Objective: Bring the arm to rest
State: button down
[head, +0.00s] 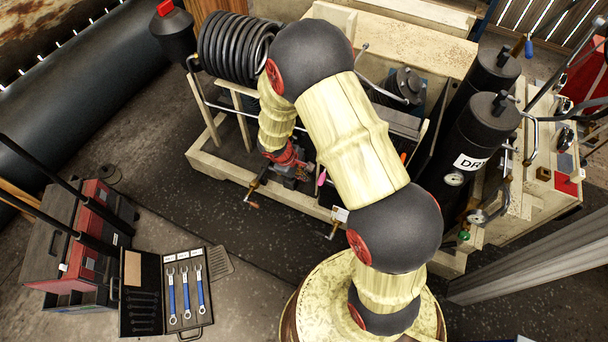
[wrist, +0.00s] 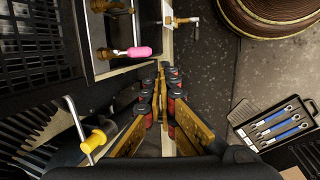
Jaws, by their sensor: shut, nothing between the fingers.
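My arm reaches from the round yellow base (head: 425,315) at the bottom of the head view over the compressor frame (head: 215,165). Its forearm bends down, and my gripper (head: 297,172) hangs near the front edge of the frame. In the wrist view my gripper (wrist: 162,80) shows its yellow and dark fingers brought together, with nothing held. The fingertips are over the frame's edge, just below a pink-handled valve (wrist: 138,51) in the picture. I cannot tell the gap between the fingertips and the frame.
An open case of blue wrenches (head: 183,290) lies on the floor at lower left, beside a red and grey toolbox (head: 85,240). A black tank marked DR (head: 475,150) stands right of the arm. A coiled black hose (head: 235,48) is behind. Floor between case and frame is clear.

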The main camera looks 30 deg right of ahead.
dwell(0.3)
jog(key=s+r+m+g, duration=0.2)
jog(key=s+r, duration=0.4)
jog(key=s, duration=0.2)
jog(key=s+a+r+m+t+y, duration=0.1)
jog(key=s+r, duration=0.3)
jog(key=r, duration=0.7)
jog(key=s+a+r+m+t+y, duration=0.1)
jog(key=s+a+r+m+t, duration=0.1)
jog(key=r, duration=0.9)
jog(key=s+a+r+m+t+y, duration=0.2)
jog(key=s+a+r+t, duration=0.2)
jog(key=r, duration=0.8)
jog(key=shift+s, duration=0.85)
jog(key=c, duration=2.6)
grip_release()
